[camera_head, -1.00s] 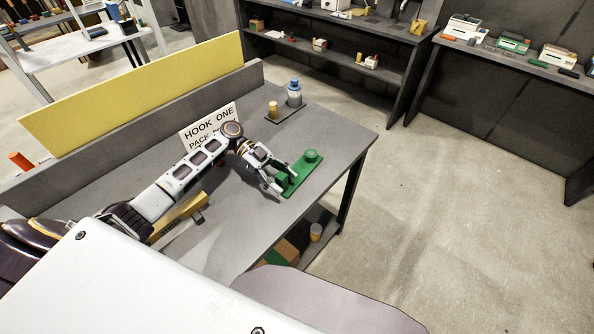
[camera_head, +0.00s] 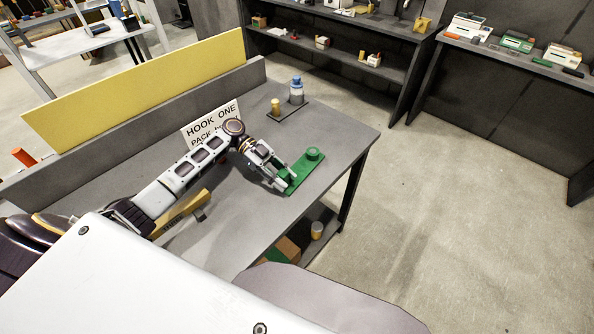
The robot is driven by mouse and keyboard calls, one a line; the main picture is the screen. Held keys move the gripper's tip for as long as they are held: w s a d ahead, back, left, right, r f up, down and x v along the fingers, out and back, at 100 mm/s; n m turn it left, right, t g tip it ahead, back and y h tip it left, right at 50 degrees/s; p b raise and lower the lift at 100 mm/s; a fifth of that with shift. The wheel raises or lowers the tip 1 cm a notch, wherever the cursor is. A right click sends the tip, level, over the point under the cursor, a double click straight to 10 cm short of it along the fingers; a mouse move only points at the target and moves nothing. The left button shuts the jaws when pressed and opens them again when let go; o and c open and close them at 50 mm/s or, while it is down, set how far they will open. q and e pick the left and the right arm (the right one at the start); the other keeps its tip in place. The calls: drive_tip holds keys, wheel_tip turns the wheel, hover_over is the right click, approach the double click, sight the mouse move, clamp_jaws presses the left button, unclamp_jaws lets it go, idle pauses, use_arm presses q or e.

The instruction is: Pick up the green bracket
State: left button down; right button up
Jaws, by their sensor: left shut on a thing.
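The green bracket (camera_head: 306,164) is a flat green plate with a raised round boss at its far right end. It lies at or just above the grey table (camera_head: 340,140), near its right side; I cannot tell if it touches the top. My left gripper (camera_head: 284,182) is shut on the bracket's near left end, and its fingers hide part of that end. My right gripper is not in view.
A sign reading "HOOK ONE" (camera_head: 211,121) stands behind my arm. A blue-capped bottle (camera_head: 296,91) and a yellow cylinder (camera_head: 275,106) stand at the back. A yellow-handled tool (camera_head: 183,213) lies beside my forearm. The table's right front is clear.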

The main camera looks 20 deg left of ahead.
use_arm(q)
drive_tip(key=shift+r, duration=0.2)
drive_tip(key=shift+r+b, duration=0.8)
drive_tip(key=shift+r, duration=4.05)
drive_tip(key=shift+f, duration=0.1)
